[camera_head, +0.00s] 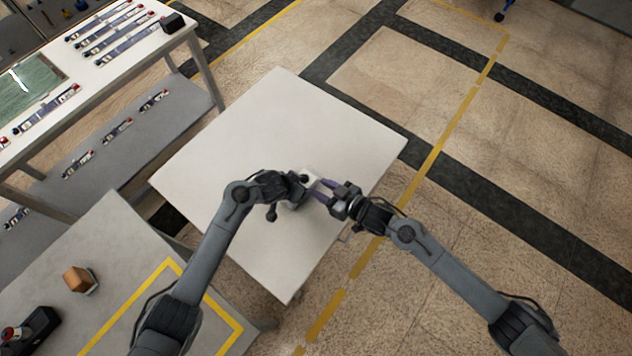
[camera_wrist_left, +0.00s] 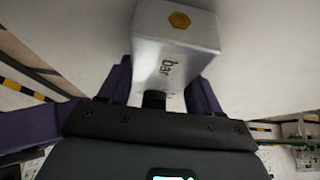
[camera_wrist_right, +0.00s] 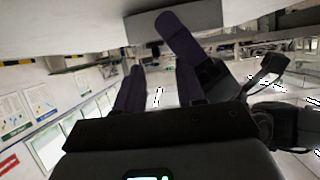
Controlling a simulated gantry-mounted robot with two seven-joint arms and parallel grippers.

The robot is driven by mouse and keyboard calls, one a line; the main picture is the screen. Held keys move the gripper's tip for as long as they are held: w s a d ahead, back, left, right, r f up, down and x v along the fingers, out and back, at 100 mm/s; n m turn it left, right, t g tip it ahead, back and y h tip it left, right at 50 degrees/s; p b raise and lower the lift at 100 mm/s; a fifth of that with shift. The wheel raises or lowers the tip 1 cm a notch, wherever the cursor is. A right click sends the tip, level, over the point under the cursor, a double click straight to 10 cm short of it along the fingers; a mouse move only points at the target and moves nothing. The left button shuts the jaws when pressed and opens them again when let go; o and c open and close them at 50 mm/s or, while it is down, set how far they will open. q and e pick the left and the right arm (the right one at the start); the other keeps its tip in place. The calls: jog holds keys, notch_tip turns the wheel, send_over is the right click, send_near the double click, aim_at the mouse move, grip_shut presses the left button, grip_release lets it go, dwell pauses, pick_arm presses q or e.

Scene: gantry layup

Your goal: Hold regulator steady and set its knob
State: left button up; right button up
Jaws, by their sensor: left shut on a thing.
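The regulator (camera_wrist_left: 178,35) is a white box with a yellow hexagon and the letters "bar" in the left wrist view. My left gripper (camera_wrist_left: 163,82) has its purple fingers on either side of it and is shut on it. A short black stub (camera_wrist_left: 153,99) shows below the box; I cannot tell if it is the knob. In the right wrist view the regulator's grey side (camera_wrist_right: 205,20) lies ahead, partly behind a purple left finger. My right gripper (camera_head: 322,190) points at the regulator from the right in the head view. Its fingers (camera_wrist_right: 158,78) are apart with nothing between them.
A white square table (camera_head: 250,130) lies under both grippers, otherwise clear. A white bench (camera_head: 110,80) with several parts stands at the upper left. A grey table (camera_head: 120,270) with a yellow-taped area and a brown block (camera_head: 80,278) is at the lower left.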

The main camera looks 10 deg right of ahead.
jog(key=shift+s+d+r, duration=0.35)
jog(key=shift+d+r, duration=0.15)
jog(key=shift+d, duration=0.05)
